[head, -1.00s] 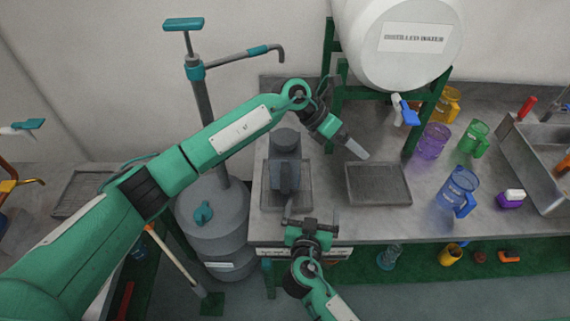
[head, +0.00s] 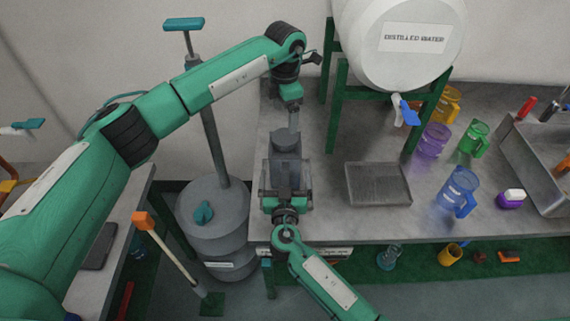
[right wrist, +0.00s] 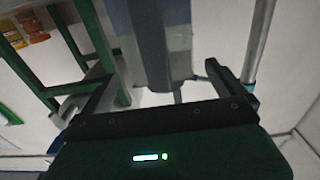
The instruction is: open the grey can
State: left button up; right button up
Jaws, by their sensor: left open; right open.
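In the right wrist view, a grey upright part of the can (right wrist: 155,45) shows between and beyond the open fingers (right wrist: 165,90). My right gripper hides the can's lower front.
A dark tray (head: 378,185) lies right of the can. A white distilled water tank (head: 395,60) stands on a green frame (head: 341,85) at the back. Coloured mugs (head: 457,190) and a sink (head: 535,165) are at right. A grey tank with a pump (head: 212,225) stands left.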

aim_at(285, 163)
jog(key=shift+w, duration=2.8)
jog(key=shift+c, duration=0.2)
